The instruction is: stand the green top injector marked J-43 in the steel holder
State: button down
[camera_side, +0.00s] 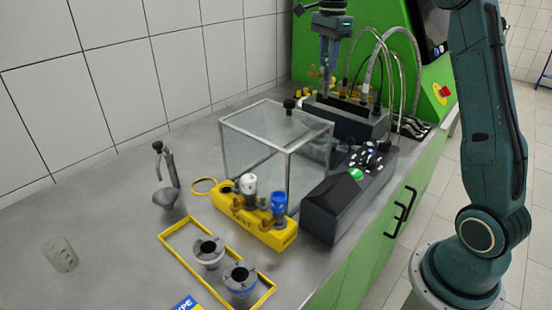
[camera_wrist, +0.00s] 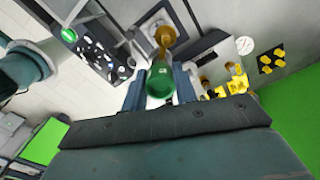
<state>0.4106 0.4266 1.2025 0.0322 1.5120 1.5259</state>
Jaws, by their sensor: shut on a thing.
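The green top injector (camera_wrist: 160,82) is upright between the fingers of my gripper (camera_wrist: 159,88), which is shut on it. In the wrist view its brass-coloured lower body (camera_wrist: 164,38) points toward a grey square plate (camera_wrist: 180,14); I cannot tell whether it touches. The marking J-43 is not readable. In the side view my gripper (camera_side: 328,62) is at the top, over the back of the bench near the hoses, and the injector is too small to make out. I cannot tell for sure which part is the steel holder.
A yellow block (camera_side: 232,213) holds white-top (camera_side: 248,185) and blue-top (camera_side: 279,204) injectors. A clear box (camera_side: 255,150) stands behind it. A black console (camera_side: 335,205) is at its right. The left bench is mostly clear.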

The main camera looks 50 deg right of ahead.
aim_at(325, 90)
notch_tip(325, 90, down, 7)
jog(key=shift+r, duration=0.1)
jog(key=shift+f, duration=0.2)
jog(key=shift+f, duration=1.9)
jog(key=shift+f, duration=2.75)
dwell(2.1)
jog(key=c, duration=1)
grip_release()
